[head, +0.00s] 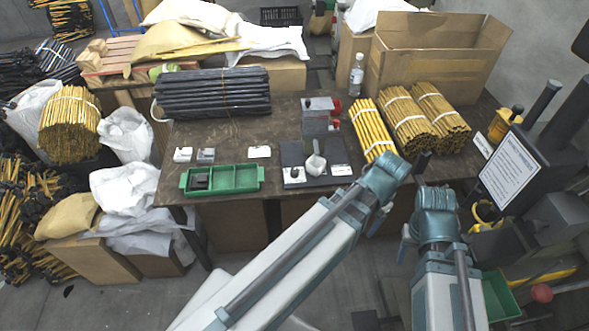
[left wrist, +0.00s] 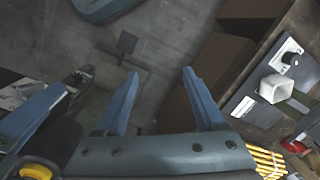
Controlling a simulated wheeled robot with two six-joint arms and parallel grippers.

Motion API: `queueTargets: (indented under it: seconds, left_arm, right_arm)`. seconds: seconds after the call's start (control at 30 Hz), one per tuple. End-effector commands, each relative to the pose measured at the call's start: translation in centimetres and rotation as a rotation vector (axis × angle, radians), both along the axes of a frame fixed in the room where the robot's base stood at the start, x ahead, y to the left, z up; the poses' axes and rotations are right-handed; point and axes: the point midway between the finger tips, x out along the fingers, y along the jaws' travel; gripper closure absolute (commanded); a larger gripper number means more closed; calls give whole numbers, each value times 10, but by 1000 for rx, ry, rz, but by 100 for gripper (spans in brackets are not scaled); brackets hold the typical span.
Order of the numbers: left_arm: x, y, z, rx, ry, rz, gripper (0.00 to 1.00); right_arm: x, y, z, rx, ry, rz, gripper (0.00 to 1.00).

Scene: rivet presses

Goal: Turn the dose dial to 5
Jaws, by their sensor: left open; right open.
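The dose dial (head: 294,173) looks like a small black knob on a white plate, at the front left of the press's dark base. It shows also in the left wrist view (left wrist: 289,58) at the upper right; its setting is too small to read. A white funnel-like cup (head: 315,164) stands beside it on the press (head: 317,118). My left gripper (left wrist: 161,92) is open and empty, over the floor beside the table edge, apart from the dial. My right gripper (head: 406,242) is open, partly hidden by its arm, in front of the table and right of the press.
A green tray (head: 222,191) and small white blocks lie left of the press. Bundles of yellow rods (head: 372,128) lie right of it, dark rods (head: 212,92) behind left. A bottle (head: 356,75) and an open carton (head: 437,60) stand behind. A sign stand (head: 511,168) is at right.

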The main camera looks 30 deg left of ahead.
Motion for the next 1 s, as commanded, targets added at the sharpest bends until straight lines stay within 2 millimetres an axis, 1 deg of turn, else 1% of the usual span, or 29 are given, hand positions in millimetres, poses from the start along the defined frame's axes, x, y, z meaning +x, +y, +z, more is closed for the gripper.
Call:
queueTargets:
  seconds: [0.03, 0.07, 0.1, 0.17, 0.2, 0.23, 0.27, 0.3, 0.37, 0.4, 0.5, 0.53, 0.6, 0.7, 0.8, 1.0]
  left_arm:
    - [31, 19, 2, -9, 2, -1, 29]
    - [44, 31, 2, -15, 4, -9, 29]
    - [62, 50, 3, -23, 5, -23, 29]
    - [86, 81, 4, -34, 7, -44, 29]
    - [100, 103, 4, -43, 6, -57, 29]
    - [111, 120, 5, -50, 5, -67, 29]
    - [120, 137, 5, -55, 4, -78, 29]
    - [131, 160, 6, -61, 2, -91, 29]
    - [144, 194, 6, -70, -2, -112, 29]
    - [151, 215, 7, -75, -4, -124, 29]
    - [162, 261, 8, -85, -11, -152, 29]
    - [164, 272, 8, -87, -13, -158, 29]
    - [167, 293, 8, -90, -16, -172, 29]
    - [169, 310, 8, -93, -19, -186, 29]
    - [168, 316, 8, -94, -21, -191, 29]
    - [168, 316, 6, -93, -21, -192, 29]
  right_arm:
    - [0, 0, 2, 0, 0, 0, 50]
    - [0, 0, 2, 0, 0, 0, 50]
    - [0, 0, 3, 0, 0, 0, 50]
    - [0, 0, 4, 0, 0, 0, 50]
    - [0, 0, 5, 0, 0, 0, 50]
    - [0, 0, 5, 0, 0, 0, 50]
    - [0, 0, 6, 0, 0, 0, 50]
    - [0, 0, 6, 0, 0, 0, 50]
    - [0, 0, 7, 0, 0, 0, 50]
    - [0, 0, 7, 0, 0, 0, 50]
    - [0, 0, 8, 0, 0, 0, 50]
    - [0, 0, 8, 0, 0, 0, 50]
    - [0, 0, 9, 0, 0, 0, 50]
    - [0, 0, 9, 0, 0, 0, 50]
    - [0, 0, 9, 0, 0, 0, 50]
    - [0, 0, 6, 0, 0, 0, 50]
